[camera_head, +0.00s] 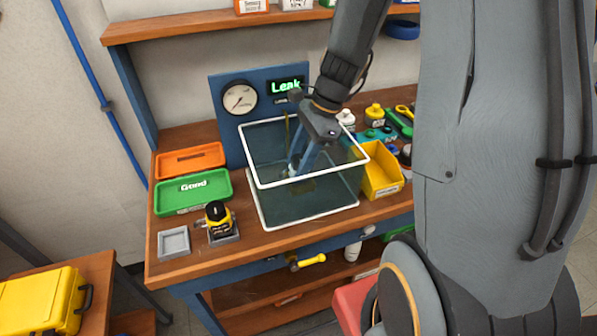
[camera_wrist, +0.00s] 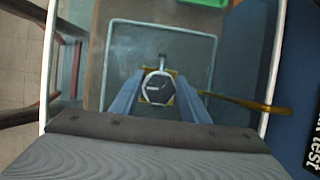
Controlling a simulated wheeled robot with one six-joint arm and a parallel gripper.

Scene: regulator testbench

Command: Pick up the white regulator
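The white regulator (camera_wrist: 158,87) shows in the wrist view between my two fingers, with a dark hexagonal face and a small stem at its far side. A bit of white at the fingertips in the head view (camera_head: 292,173) appears to be it, low inside the clear tank (camera_head: 306,221). My gripper (camera_wrist: 158,80) reaches down through the tank's white-rimmed top, one finger on each side of the regulator. The fingers look close to its sides; I cannot tell whether they touch it. A brass-yellow arm (camera_wrist: 245,102) runs from the regulator toward the right.
A blue panel with a gauge (camera_head: 240,97) and a green "Leak" display (camera_head: 287,86) stands behind the tank. Orange (camera_head: 190,160) and green (camera_head: 193,191) trays lie left; a black-and-yellow regulator (camera_head: 218,218) stands in front of them. A yellow bin (camera_head: 379,172) stands right.

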